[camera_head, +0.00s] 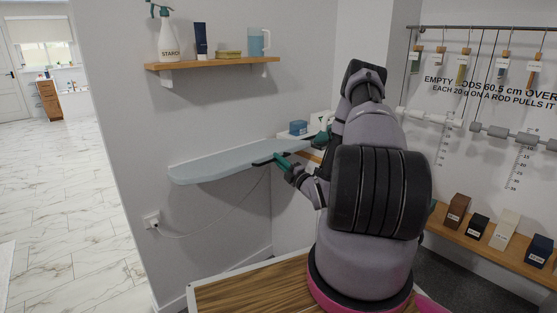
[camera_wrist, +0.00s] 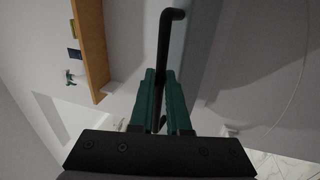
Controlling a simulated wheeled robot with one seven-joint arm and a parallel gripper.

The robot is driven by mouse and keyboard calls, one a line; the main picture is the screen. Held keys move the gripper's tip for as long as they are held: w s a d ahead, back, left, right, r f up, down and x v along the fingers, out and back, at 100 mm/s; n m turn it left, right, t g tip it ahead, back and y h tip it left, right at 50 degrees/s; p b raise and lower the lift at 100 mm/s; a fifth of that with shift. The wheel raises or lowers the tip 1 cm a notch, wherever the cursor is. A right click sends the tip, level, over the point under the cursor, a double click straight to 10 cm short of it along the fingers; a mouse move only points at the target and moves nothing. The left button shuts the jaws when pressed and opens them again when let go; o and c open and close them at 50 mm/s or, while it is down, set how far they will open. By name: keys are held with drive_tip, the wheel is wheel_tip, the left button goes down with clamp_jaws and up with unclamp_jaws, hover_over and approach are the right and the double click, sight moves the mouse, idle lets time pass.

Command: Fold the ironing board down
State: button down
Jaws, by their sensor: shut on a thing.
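The ironing board (camera_head: 215,163) is a pale blue-grey panel at the left wall in the head view. It stands out level, with its rounded end to the left. A black handle (camera_head: 264,162) is at its front edge; in the wrist view it is a bent black bar (camera_wrist: 164,45). My gripper (camera_head: 283,160) has green fingers and is at the board's front edge. In the wrist view my gripper (camera_wrist: 162,78) is shut on the bar, which runs between the fingers.
A wooden shelf (camera_head: 212,63) with a spray bottle (camera_head: 166,40) and a jug (camera_head: 258,42) is above the board. A cord (camera_head: 205,236) hangs below it from a wall socket (camera_head: 151,219). A wooden top (camera_head: 250,290) is in front. Rods and boxes line the right wall.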

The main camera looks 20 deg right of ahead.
drive_tip(key=shift+w+a+r, duration=0.15)
drive_tip(key=shift+a, duration=0.1)
drive_tip(key=c, duration=0.9)
unclamp_jaws()
drive_tip(key=shift+d, duration=0.15)
drive_tip(key=v, duration=1)
drive_tip(key=shift+s+f, duration=0.25)
drive_tip(key=shift+s, duration=0.15)
